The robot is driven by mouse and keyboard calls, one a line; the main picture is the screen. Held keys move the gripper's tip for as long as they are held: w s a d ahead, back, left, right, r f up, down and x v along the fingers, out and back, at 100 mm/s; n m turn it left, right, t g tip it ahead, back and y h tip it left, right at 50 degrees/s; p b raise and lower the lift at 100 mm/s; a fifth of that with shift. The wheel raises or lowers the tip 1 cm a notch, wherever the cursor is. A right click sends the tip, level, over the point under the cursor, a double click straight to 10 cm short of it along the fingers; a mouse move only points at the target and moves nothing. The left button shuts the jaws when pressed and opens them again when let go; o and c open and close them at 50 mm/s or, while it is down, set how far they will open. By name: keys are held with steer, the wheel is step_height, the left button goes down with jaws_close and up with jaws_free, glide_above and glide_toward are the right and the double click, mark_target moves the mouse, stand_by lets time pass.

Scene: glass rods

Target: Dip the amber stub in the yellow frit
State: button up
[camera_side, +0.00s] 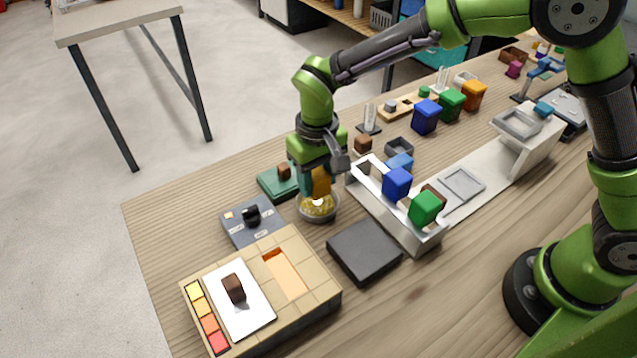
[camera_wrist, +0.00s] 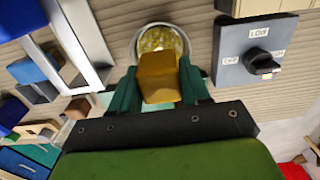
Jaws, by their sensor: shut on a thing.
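My gripper (camera_side: 314,184) is shut on the amber stub (camera_side: 320,182), an orange-brown block. It holds the stub directly over a small round metal bowl of yellow frit (camera_side: 317,207). In the wrist view the amber stub (camera_wrist: 159,78) sits between the two green fingers, in front of the bowl of yellow frit (camera_wrist: 160,40). In the side view a bright spot shows in the bowl just below the stub. I cannot tell whether the stub's lower end touches the frit.
A grey control box with a black knob (camera_side: 251,214) stands left of the bowl. A dark slab (camera_side: 364,251) lies to the right front. A white rack (camera_side: 400,222) with blue and green blocks is close on the right. A tan brick kiln-like box (camera_side: 318,291) is in front.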

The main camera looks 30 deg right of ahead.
steer(key=shift+f, duration=0.3)
steer(key=shift+f, duration=0.2)
stand_by(0.3)
steer(key=shift+r, duration=0.1)
stand_by(1.0)
steer(key=shift+r, duration=3.45)
steer(key=shift+d, duration=0.1)
